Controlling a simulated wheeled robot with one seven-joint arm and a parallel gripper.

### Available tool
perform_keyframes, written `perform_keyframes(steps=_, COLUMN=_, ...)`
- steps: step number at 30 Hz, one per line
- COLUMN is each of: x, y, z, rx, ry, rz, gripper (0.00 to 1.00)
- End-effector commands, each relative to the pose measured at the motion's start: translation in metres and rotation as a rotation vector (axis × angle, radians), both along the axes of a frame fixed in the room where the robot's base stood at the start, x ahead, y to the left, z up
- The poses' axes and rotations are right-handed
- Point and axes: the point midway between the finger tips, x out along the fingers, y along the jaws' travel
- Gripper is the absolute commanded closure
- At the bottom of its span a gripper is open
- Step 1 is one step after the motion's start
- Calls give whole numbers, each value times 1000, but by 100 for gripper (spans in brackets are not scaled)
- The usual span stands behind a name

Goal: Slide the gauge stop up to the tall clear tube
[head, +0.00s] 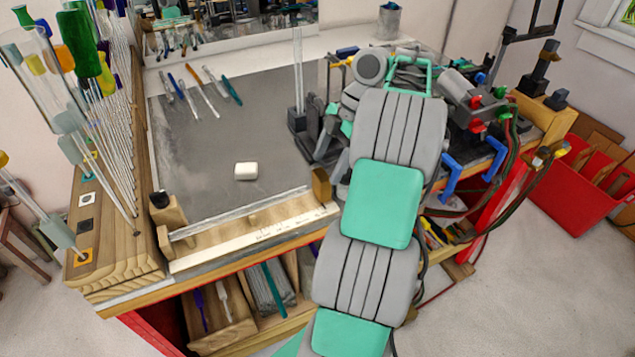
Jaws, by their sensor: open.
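A tall clear tube (298,60) stands upright in a dark holder on the bench, left of my arm. A wooden gauge with a pale scale strip (255,238) runs along the bench's front edge. A brown block (321,186) stands at its right end and a wooden block with a black knob (167,210) at its left end. I cannot tell for sure which is the gauge stop. My gripper (322,145) is open, low over the bench beside the tube's holder, well behind the brown block. My arm partly hides it, and its fingertips are hard to make out.
A white block (246,171) lies on the grey mat (200,140). Several pens (204,92) lie behind it. Glass rods and coloured-top vessels crowd the wooden rack (120,230) at left. Clamps and hoses (485,110) fill the right side. The mat's middle is mostly clear.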

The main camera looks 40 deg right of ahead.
Motion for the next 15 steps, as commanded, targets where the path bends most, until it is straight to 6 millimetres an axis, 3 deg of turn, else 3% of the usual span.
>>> perform_keyframes(steps=9, x=5, y=20, z=-57, rx=2, ry=-1, rz=9, gripper=27)
perform_keyframes(steps=15, x=8, y=28, z=-72, rx=1, ry=-1, rz=8, gripper=27)
